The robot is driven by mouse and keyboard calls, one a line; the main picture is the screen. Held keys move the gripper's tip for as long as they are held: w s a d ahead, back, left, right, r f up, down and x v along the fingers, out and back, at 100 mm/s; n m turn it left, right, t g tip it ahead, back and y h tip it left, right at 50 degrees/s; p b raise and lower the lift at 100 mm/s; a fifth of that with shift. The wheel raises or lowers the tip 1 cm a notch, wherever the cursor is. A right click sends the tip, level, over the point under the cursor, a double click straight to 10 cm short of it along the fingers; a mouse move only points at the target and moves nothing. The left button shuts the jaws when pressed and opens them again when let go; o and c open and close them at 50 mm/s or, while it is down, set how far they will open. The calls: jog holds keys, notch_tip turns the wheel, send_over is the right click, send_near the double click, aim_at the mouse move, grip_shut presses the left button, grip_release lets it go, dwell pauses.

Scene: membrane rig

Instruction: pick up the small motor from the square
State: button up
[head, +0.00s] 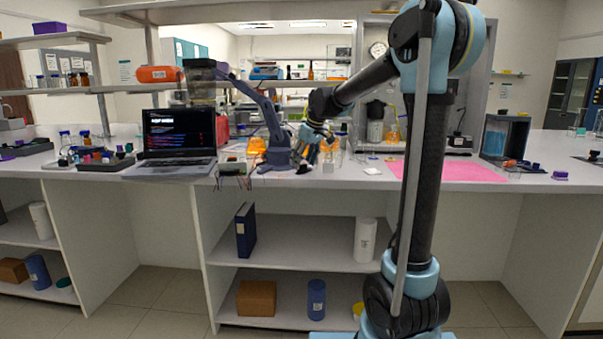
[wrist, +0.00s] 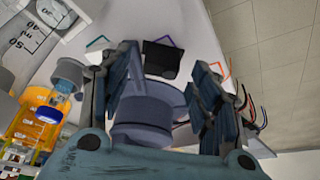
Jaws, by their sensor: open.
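My gripper (head: 308,155) reaches down over the bench in the middle of the head view. In the wrist view its fingers (wrist: 166,62) are apart, with nothing clamped between them. A small black block, which looks like the small motor (wrist: 161,58), sits on the bench between and beyond the fingertips. Thin purple, teal and orange lines show around it; I cannot tell which line bounds the square. Part of the block is hidden by a blue-grey body below it. In the head view I cannot make the motor out clearly.
A blue-purple arm (head: 277,150) stands close to the left of my gripper. Wires (head: 232,180) hang at the bench's front edge. A laptop (head: 178,140) is further left. An amber bottle (wrist: 38,118) stands near. A pink mat (head: 455,171) lies at the right.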

jog(key=shift+w+a+f, duration=0.15)
jog(key=shift+w+f, duration=0.05)
jog(key=shift+f, duration=0.45)
jog(key=shift+c, duration=0.3)
jog(key=c, duration=1.1)
